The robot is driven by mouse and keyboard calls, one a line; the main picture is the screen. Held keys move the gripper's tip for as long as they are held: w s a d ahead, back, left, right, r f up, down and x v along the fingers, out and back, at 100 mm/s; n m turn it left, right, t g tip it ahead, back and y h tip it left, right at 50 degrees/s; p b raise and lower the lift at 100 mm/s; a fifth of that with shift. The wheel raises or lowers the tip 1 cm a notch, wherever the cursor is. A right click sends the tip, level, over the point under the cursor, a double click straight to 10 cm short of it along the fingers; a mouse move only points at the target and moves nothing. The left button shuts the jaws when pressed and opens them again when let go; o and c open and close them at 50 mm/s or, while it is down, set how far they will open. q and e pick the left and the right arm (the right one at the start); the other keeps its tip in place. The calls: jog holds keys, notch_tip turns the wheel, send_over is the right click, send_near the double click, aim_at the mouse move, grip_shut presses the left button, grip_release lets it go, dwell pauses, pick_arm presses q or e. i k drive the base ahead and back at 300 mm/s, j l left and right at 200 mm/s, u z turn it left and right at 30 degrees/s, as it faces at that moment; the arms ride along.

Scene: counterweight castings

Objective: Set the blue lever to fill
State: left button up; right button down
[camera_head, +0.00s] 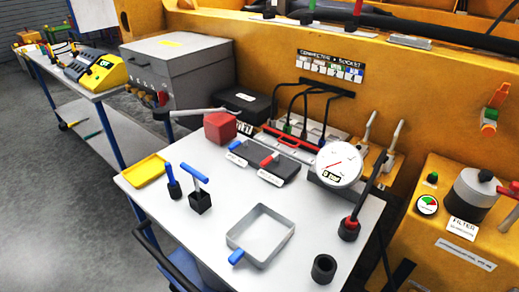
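A dark valve block (258,163) lies on the white table top, a little right of the red cube. On its left end is a small blue lever (238,145), with a white label (236,159) in front of it. A small red lever (268,160) sits on the same block, with a second white label (270,178). The label text is too small to read, so I cannot tell which position the blue lever is in. Neither of my grippers is in view.
A round gauge (339,164) stands right of the block. Blue T-handled (194,172) and blue-topped (172,173) tools stand at the left. A grey tray (233,238), a black cylinder (324,268) and a yellow tray (146,170) sit on the white table (205,240).

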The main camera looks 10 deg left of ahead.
aim_at(237, 144)
jog(key=i+j, duration=0.1)
jog(key=j, duration=0.25)
jog(key=i+j, duration=0.1)
jog(key=j, duration=0.25)
jog(key=i+j, duration=0.1)
jog(key=j, duration=0.25)
jog(key=j+z, duration=0.1)
jog(key=z, duration=0.25)
jog(key=j+z, duration=0.1)
jog(key=z, duration=0.3)
jog(key=j+z, duration=0.15)
jog(key=z, duration=0.2)
jog(key=j+z, duration=0.15)
jog(key=j, duration=0.25)
jog(key=k+j+z, duration=0.15)
jog(key=j, duration=0.25)
jog(key=k+j+z, duration=0.15)
jog(key=j, duration=0.25)
jog(key=k+j+z, duration=0.15)
jog(key=j, duration=0.25)
jog(key=k+j+z, duration=0.15)
jog(key=j, duration=0.35)
jog(key=i+l, duration=0.2)
jog(key=i, duration=0.2)
